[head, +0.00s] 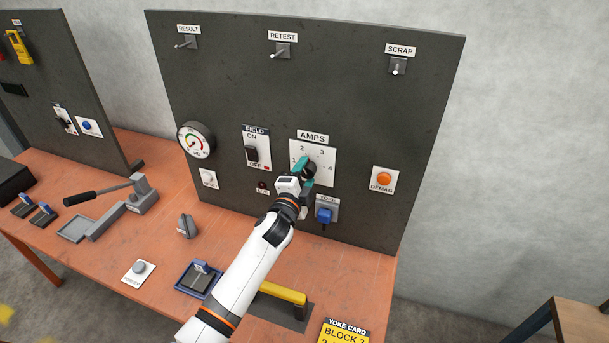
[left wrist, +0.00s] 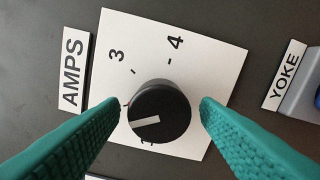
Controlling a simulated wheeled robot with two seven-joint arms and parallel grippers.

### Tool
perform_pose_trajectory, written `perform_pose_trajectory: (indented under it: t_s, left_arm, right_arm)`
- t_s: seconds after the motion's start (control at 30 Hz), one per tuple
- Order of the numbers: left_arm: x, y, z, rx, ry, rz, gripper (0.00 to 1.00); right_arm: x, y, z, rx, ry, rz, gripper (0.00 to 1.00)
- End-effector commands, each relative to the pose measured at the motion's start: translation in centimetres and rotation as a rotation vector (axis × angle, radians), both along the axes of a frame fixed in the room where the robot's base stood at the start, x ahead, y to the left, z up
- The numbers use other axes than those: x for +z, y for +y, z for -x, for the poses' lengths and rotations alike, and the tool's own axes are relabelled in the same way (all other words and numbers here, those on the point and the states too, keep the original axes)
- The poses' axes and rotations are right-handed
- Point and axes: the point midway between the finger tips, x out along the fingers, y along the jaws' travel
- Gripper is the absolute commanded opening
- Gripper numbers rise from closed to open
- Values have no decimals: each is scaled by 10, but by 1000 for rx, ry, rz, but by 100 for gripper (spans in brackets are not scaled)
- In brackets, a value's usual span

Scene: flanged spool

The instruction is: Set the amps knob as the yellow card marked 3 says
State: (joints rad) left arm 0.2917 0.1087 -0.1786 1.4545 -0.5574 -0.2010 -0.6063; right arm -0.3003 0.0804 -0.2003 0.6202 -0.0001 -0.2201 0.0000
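The black amps knob (left wrist: 172,104) has a white pointer line and sits on a white dial plate (head: 326,178) under the AMPS label. In the left wrist view the pointer aims left and slightly down, away from the 3 and 4; the mark there is hidden by a finger. My left gripper (left wrist: 159,102) is open around the knob, one teal finger on each side, with narrow gaps showing. In the head view it covers much of the knob. A yellow yoke card (head: 345,329) is cut off at the bottom edge; it reads BLOCK and a digit I cannot read surely.
Beside the dial are the field switch (head: 251,153), the orange demag button (head: 384,179) and the blue yoke connector (head: 325,215). A gauge (head: 197,140) is farther left. A yellow bar (head: 283,292) and a blue-edged tray (head: 187,287) lie near my left arm on the bench.

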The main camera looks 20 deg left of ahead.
Motion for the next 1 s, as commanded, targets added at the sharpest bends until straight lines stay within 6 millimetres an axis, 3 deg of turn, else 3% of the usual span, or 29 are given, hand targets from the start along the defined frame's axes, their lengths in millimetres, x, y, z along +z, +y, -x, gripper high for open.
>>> perform_pose_trajectory:
  t_s: [0.27, 0.7, 1.0]
  left_arm:
    - [-2, 1, 10, 1, 1, 0, 57]
    - [-3, 3, 91, -1, 2, -1, 57]
    - [-1, 4, 119, 1, 1, 0, 57]
  right_arm:
    - [-2, 0, 0, 0, 0, 0, 36]
    - [-14, 0, 0, 0, 0, 0, 36]
    - [-19, 0, 0, 0, 0, 0, 36]
